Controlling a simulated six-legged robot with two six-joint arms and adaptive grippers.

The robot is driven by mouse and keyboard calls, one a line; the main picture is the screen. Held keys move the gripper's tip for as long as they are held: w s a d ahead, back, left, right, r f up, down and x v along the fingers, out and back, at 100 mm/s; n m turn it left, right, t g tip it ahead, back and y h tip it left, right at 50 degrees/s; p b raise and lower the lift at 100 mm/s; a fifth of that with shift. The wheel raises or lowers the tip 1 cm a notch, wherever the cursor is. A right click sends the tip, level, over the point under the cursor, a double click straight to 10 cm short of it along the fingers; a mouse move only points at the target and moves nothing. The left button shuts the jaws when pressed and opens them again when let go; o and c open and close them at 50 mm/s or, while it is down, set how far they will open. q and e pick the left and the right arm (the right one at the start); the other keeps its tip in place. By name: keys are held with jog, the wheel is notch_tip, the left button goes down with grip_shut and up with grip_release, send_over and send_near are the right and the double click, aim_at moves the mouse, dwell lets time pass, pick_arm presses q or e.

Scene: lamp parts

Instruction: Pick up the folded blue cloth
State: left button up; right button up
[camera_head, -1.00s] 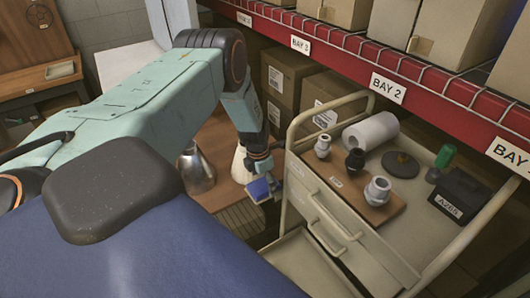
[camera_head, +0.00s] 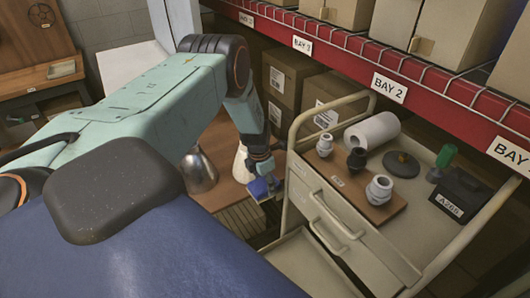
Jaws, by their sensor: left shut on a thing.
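The folded blue cloth (camera_head: 259,188) is small in the head view, just left of the cart and above a slatted wooden surface. My left gripper (camera_head: 265,178) reaches down to it from above and is shut on it. The fingers partly cover the cloth, and I cannot tell whether its underside touches anything. My right gripper is not in view.
A beige cart (camera_head: 300,198) stands right of my left gripper, with its handle rail close by. On it are a wooden board (camera_head: 340,180) with several fittings, a white roll (camera_head: 372,131) and a black box (camera_head: 462,194). A metal lamp shade (camera_head: 200,172) stands left of the gripper. Red shelving (camera_head: 350,62) runs behind.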

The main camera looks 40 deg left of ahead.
aim_at(265, 183)
pick_arm(q)
jog(key=shift+w, duration=0.2)
jog(key=shift+a+r, duration=0.1)
jog(key=shift+r, duration=0.45)
notch_tip(265, 183, up, 3)
jog(key=shift+f+p, duration=0.1)
jog(key=shift+p, duration=0.5)
jog(key=s+a+p, duration=0.2)
jog(key=s+p, duration=0.1)
jog(key=s, duration=0.5)
jog(key=s+a+p, duration=0.3)
jog(key=s, duration=0.6)
jog(key=shift+s+f, duration=0.2)
jog(key=shift+f, duration=0.1)
